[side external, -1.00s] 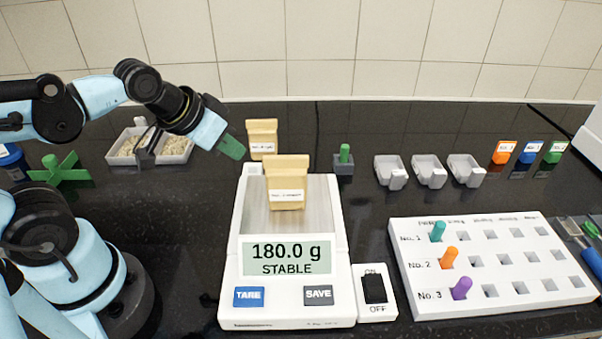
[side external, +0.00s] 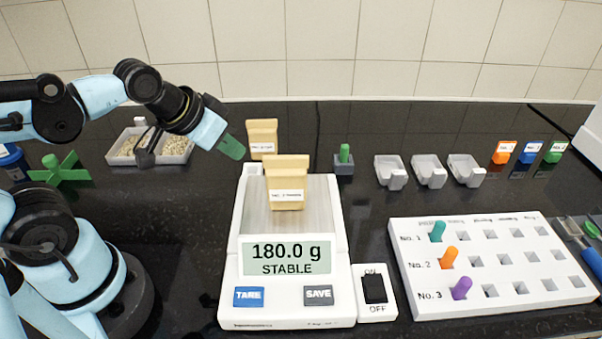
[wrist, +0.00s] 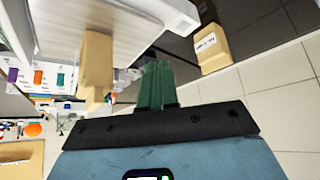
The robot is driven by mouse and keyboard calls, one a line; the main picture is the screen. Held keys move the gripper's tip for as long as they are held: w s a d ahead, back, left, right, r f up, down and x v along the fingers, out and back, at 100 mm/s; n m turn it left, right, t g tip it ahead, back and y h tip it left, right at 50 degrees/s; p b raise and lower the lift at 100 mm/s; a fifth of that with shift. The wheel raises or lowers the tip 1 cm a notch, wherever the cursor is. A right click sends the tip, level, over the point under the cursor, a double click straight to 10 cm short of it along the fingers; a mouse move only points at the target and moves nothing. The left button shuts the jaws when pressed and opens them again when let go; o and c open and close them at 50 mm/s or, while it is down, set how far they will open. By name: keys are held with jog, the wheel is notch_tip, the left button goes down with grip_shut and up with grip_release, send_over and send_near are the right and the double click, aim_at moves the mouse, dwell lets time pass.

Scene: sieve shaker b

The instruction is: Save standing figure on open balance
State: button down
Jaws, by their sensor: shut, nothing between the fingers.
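The white balance (side external: 243,257) stands mid-counter. Its display (side external: 287,256) reads 180.0 g and STABLE. The grey SAVE button (side external: 318,296) is at its front right and the blue TARE button (side external: 249,297) at its front left. A tan labelled container (side external: 287,182) stands upright on the pan; it also shows in the wrist view (wrist: 95,65). My gripper (side external: 232,147), with green fingers, is shut and empty, in the air behind and left of the pan, apart from the balance. In the wrist view the green fingers (wrist: 157,88) are together.
A second tan container (side external: 262,139) stands behind the balance. A power switch (side external: 375,291) adjoins its right side. A white peg board (side external: 490,285) holds coloured pegs at right. Small grey trays (side external: 429,172) and a green-knobbed block (side external: 344,160) sit behind. A tray of grains (side external: 175,149) is left.

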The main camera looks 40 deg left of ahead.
notch_tip(320, 180, up, 8)
jog(key=m+h, duration=0.6)
jog(key=m, duration=1.1)
send_over(312, 295)
notch_tip(312, 295, down, 4)
jog(key=shift+f, duration=0.7)
jog(key=shift+f, duration=4.4)
jog(key=shift+f, duration=0.2)
